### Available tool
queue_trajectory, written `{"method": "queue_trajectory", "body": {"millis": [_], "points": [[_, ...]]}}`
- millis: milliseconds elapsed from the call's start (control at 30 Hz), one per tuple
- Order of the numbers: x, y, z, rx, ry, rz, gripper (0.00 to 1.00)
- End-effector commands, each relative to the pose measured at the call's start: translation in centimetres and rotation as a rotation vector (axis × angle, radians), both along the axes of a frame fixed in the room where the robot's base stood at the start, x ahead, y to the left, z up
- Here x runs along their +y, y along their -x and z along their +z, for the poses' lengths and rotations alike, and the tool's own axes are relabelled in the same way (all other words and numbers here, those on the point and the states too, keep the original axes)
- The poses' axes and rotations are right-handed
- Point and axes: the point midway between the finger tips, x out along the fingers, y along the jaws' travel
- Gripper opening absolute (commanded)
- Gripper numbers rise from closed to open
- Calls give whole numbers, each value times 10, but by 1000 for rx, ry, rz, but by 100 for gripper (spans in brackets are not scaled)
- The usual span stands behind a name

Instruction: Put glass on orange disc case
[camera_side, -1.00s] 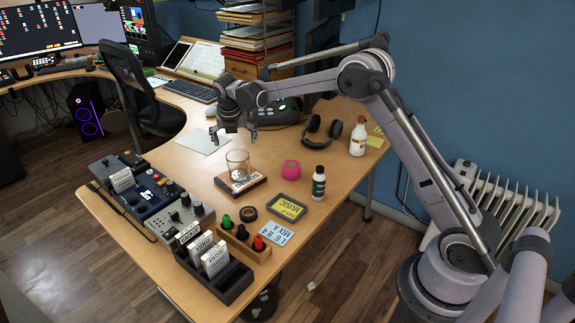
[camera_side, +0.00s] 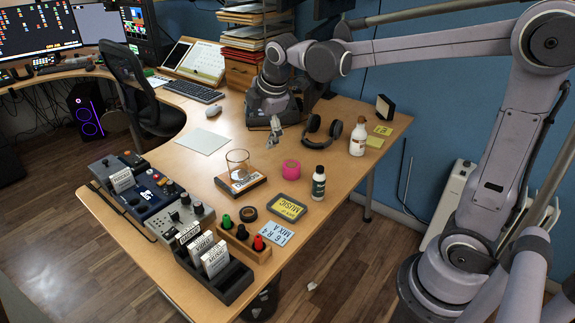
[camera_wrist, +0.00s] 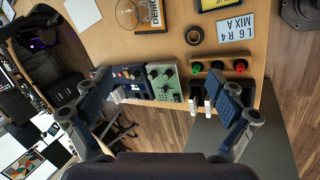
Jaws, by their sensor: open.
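In the wrist view the glass (camera_wrist: 128,14) and the case (camera_wrist: 156,14) lie at the top edge, partly cut off. My gripper (camera_side: 275,132) is above the desk, behind and to the right of the glass and apart from it. In the wrist view its two fingers (camera_wrist: 162,98) are spread wide with nothing between them.
Audio devices (camera_side: 185,215) and a black cassette rack (camera_side: 222,278) line the front left edge. A paper sheet (camera_side: 203,139) lies behind the glass.

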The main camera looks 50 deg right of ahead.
Motion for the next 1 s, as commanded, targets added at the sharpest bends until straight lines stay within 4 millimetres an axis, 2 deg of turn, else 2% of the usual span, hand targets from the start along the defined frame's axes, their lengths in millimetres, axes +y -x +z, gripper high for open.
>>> {"method": "queue_trajectory", "body": {"millis": [33, 233, 400, 500, 700, 1000], "points": [[4, 19, 2, -24, -49, -74, 95], [19, 81, 0, -120, -272, -401, 95], [30, 131, -15, -182, -472, -675, 95], [35, 154, -27, -208, -581, -817, 95], [41, 181, -46, -234, -726, -1002, 95], [42, 186, -50, -239, -761, -1048, 95]]}}
